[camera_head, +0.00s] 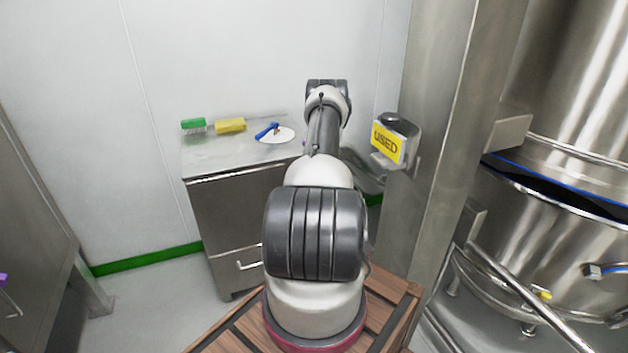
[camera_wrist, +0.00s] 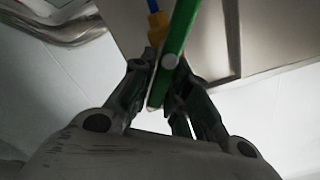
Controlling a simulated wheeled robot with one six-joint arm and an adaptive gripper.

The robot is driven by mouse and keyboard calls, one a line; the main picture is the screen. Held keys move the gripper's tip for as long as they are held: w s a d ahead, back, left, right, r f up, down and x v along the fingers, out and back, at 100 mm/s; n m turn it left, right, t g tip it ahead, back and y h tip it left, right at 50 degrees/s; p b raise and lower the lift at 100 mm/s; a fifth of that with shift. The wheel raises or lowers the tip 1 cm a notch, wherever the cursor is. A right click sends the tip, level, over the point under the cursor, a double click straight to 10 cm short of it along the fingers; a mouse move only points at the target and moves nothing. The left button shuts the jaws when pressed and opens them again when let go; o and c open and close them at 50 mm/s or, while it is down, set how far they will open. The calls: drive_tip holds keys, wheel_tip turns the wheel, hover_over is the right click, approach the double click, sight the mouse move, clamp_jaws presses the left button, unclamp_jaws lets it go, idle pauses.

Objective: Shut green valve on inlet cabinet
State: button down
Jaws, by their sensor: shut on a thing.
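In the wrist view, a green lever handle (camera_wrist: 179,32), the green valve's handle, runs from the top edge down between the fingers of my gripper (camera_wrist: 165,78). The fingers are shut on its lower end, which has a round pale pin or bolt. A grey metal panel (camera_wrist: 210,45), perhaps the inlet cabinet, is behind the handle. The valve's body is not clearly visible. In the head view my arm reaches away toward the back wall; the gripper and valve are hidden.
A yellow fitting on a blue hose (camera_wrist: 155,25) sits left of the handle. A steel column with a "USED" sign (camera_head: 387,143) stands close to my arm's right.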

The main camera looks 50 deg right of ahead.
drive_tip(key=m, duration=0.3)
drive_tip(key=f+m, duration=0.1)
drive_tip(key=m, duration=0.3)
drive_tip(key=d+f+m, duration=0.1)
drive_tip(key=m, duration=0.2)
drive_tip(key=shift+s+f, duration=0.15)
drive_tip(key=shift+s, duration=0.15)
drive_tip(key=shift+m, duration=0.4)
drive_tip(key=c, duration=1.4)
unclamp_jaws()
drive_tip(key=v, duration=0.7)
drive_tip(key=shift+s+a, duration=0.15)
drive_tip(key=shift+s, duration=0.1)
